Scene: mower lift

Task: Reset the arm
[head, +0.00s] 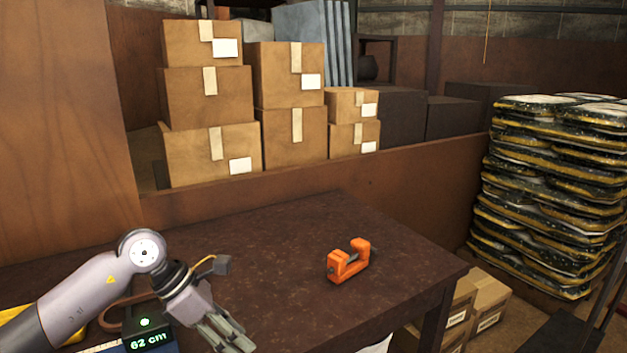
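My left arm comes in from the lower left, and its gripper (232,335) hangs over the near part of the dark brown table (290,230). Its fingers point down and to the right and lie close to each other; I cannot tell whether they are fully shut. I see nothing held between them. An orange clamp-like tool (348,262) lies on the table to the right of the gripper, well apart from it. My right gripper is not in view.
Stacked cardboard boxes (212,150) stand behind the table. A tall pile of black-and-yellow sacks (540,200) stands at right. More boxes (489,300) are under the table's right end. The table's middle is clear.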

